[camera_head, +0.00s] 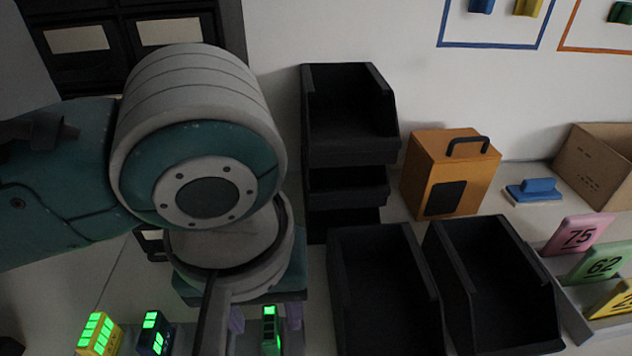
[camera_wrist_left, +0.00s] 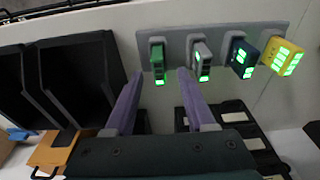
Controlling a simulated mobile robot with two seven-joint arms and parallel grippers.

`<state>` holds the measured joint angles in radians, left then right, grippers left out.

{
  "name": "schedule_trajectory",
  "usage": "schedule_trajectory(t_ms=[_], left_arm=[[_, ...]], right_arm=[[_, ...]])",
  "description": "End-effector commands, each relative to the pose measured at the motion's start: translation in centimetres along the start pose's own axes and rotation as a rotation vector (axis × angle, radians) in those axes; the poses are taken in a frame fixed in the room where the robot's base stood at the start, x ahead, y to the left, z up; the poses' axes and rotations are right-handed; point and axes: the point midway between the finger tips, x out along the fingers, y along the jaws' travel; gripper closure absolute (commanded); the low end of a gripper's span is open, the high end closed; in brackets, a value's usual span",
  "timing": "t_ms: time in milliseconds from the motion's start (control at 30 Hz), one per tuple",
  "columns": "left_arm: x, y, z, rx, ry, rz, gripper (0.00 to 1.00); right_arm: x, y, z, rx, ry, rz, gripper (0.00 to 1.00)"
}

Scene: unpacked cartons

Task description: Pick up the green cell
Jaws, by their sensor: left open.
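The green cell (camera_wrist_left: 157,62) stands in a grey rack (camera_wrist_left: 186,37) in the left wrist view, with lit green segments on its face. It also shows in the head view (camera_head: 270,331) at the bottom, partly cut by the frame edge. My left gripper (camera_wrist_left: 160,78) is open, its two purple fingers pointing at the rack. The green cell appears between the fingertips in the picture; I cannot tell whether they touch it. In the head view my left gripper (camera_head: 265,318) is mostly hidden behind my wrist. My right gripper is not in view.
Beside the green cell are a grey cell (camera_wrist_left: 202,60), a dark blue cell (camera_wrist_left: 241,57) and a yellow cell (camera_wrist_left: 283,57). Black bins (camera_head: 382,285) stand to the right, with stacked black bins (camera_head: 350,110) and an orange box (camera_head: 450,170) behind.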

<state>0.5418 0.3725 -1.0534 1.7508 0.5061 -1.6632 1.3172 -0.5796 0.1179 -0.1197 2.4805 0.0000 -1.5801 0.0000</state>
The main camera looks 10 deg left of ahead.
Motion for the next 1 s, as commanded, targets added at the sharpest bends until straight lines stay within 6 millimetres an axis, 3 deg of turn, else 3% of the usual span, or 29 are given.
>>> schedule_trajectory(t_ms=[233,533,1000], left_arm=[[3.8,0.1,-0.2,0.001,0.000,-0.001,0.45],[4.2,0.1,-0.2,0.001,0.001,0.001,0.46],[4.2,0.1,-0.2,0.001,0.001,0.001,0.99]], right_arm=[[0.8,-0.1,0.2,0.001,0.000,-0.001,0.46],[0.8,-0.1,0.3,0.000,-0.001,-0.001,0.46],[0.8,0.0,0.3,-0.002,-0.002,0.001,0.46]])
